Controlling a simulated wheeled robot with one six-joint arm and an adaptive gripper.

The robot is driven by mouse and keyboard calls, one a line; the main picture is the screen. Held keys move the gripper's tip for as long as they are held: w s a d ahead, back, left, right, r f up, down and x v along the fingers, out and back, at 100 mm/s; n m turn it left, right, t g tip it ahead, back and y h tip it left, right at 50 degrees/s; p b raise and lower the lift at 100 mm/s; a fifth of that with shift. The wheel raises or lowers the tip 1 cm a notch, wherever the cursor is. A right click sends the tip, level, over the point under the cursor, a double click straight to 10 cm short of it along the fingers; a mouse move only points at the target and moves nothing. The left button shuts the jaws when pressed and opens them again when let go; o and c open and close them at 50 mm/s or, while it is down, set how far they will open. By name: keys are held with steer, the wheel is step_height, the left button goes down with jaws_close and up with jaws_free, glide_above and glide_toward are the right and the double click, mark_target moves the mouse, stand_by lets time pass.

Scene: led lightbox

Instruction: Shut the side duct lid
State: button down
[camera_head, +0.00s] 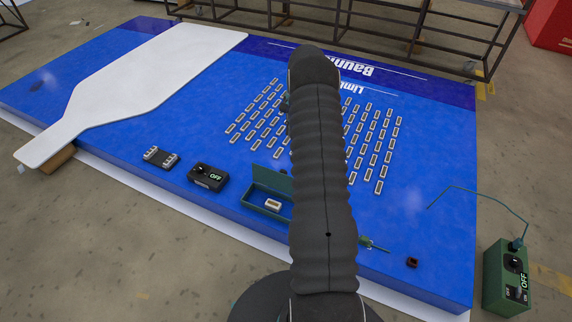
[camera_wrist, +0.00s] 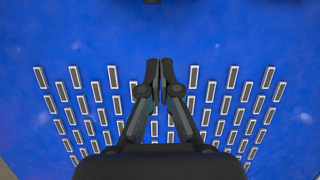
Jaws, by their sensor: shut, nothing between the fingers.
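The green side duct (camera_head: 250,201) lies near the front edge of the blue panel, left of my arm in the head view. Its green lid (camera_head: 270,180) stands raised along the back side, so the duct is open. A small pale module (camera_head: 272,204) shows inside. My arm hides the right part of the duct and lid. In the wrist view my gripper (camera_wrist: 159,68) is shut and empty, above the panel with its rows of modules. The duct is not seen there. My arm hides the gripper in the head view.
The blue panel (camera_head: 420,225) carries rows of small modules. A switch box marked OFF (camera_head: 207,177) and a terminal block (camera_head: 160,157) stand left of the duct. A white board (camera_head: 150,75) covers the left. A green box (camera_head: 507,277) with a wire stands at right.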

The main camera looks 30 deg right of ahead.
mark_target(282, 179)
steer(key=s+a+x, duration=0.1)
steer(key=s+x, duration=0.1)
steer(key=x, duration=1.1)
steer(key=shift+s+a, duration=0.2)
steer(key=shift+r+m, duration=0.1)
steer(key=shift+m, duration=0.2)
